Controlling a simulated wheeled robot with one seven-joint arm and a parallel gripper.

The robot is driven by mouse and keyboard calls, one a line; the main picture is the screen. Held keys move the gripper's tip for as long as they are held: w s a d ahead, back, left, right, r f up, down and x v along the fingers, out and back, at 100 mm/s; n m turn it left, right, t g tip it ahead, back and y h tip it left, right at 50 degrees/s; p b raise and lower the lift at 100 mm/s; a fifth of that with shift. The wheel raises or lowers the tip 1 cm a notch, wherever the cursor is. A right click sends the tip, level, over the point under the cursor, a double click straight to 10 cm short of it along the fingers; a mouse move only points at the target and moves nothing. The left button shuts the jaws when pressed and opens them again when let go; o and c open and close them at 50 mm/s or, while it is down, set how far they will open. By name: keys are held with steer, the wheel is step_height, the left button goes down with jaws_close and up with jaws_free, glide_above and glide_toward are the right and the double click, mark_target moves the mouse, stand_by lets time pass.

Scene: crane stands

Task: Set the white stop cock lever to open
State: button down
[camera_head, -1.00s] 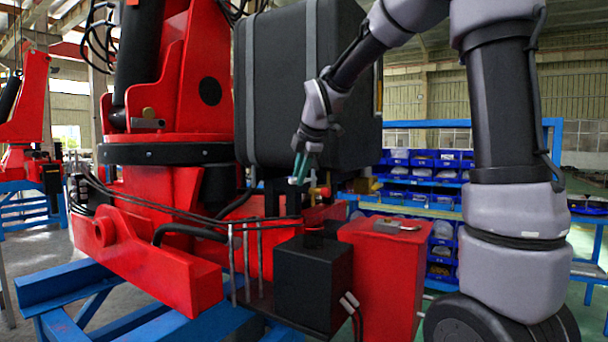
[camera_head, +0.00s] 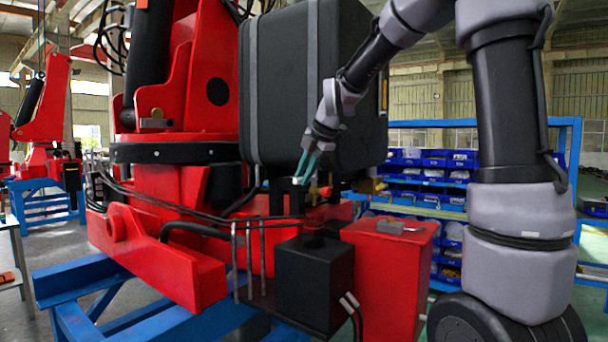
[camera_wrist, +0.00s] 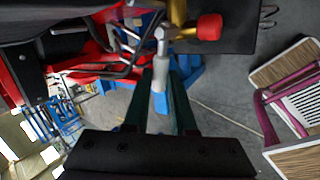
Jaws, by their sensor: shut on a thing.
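The stop cock lever (camera_wrist: 161,72) shows in the wrist view as a pale grey-white handle with a bluish lower end. It runs from a metal valve stem at the top down between my fingers. My gripper (camera_wrist: 164,90) has its dark green fingers on both sides of the lever and is shut on it. In the head view my gripper (camera_head: 303,172) is in front of the black box's lower edge, with a small white tip (camera_head: 297,181) at its fingers. The lever's exact angle is hard to tell there.
A brass fitting with a red knob (camera_wrist: 209,27) is right beside the valve in the wrist view. The big black box (camera_head: 290,85) hangs close behind my arm. Below stand a black box (camera_head: 305,280) and a red box (camera_head: 385,265). Cables and thin rods are to the left.

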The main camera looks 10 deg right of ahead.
steer(key=c, duration=1)
jaws_free()
steer(key=v, duration=1)
steer(key=shift+s+r, duration=0.15)
steer(key=shift+r, duration=0.2)
